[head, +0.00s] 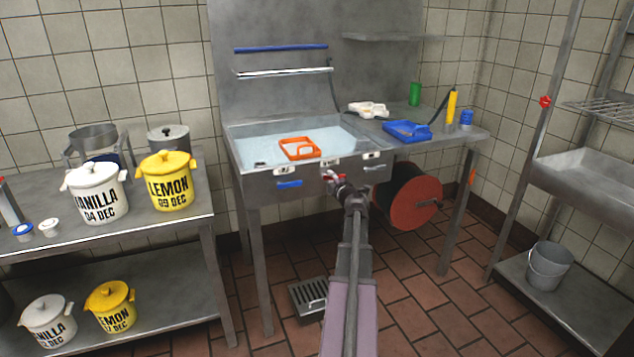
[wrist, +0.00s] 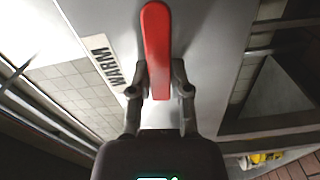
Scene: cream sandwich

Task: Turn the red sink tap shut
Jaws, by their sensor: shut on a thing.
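The red sink tap (head: 334,176) is a lever on the front panel of the metal sink (head: 256,187). In the wrist view the red tap lever (wrist: 157,40) runs up the picture from between my fingers, beside a label reading WARM. My gripper (wrist: 160,88) is shut on the lever near its lower end, one finger on each side. In the head view my gripper (head: 344,186) reaches the sink front and partly hides the tap.
A blue lever (head: 289,184) sits left on the sink front. An orange basket (head: 299,155) is in the water-filled basin. A red hose reel (head: 414,203) hangs close right of my arm. A floor drain (head: 311,297) lies below. Left is a table (head: 180,226) with tubs.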

